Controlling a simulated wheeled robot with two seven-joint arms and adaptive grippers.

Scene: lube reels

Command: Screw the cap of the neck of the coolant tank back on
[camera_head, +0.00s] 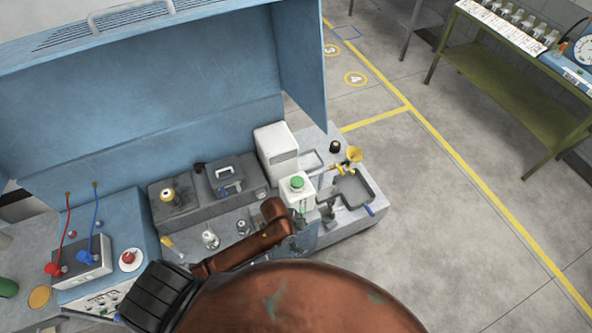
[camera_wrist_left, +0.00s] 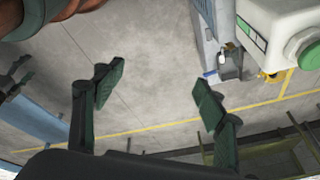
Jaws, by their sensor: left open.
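The coolant tank (camera_head: 298,198) is a small white box at the right end of the blue bench in the head view. Its green cap (camera_head: 297,182) sits on top, at the neck; I cannot tell whether it is screwed tight. In the left wrist view the white tank (camera_wrist_left: 283,20) fills the upper right corner, with the green cap (camera_wrist_left: 304,52) at the right edge. My left gripper (camera_wrist_left: 155,92) is open and empty, its fingers apart over bare floor, to the left of the tank. In the head view my copper arm partly hides that gripper. My right gripper is not in view.
A larger white canister (camera_head: 276,150) stands behind the tank. A grey tray (camera_head: 353,188), a yellow funnel (camera_head: 354,154) and a dark fitting (camera_head: 326,207) are to its right. A blue raised cover (camera_head: 170,75) rises behind the bench. Open floor lies to the right.

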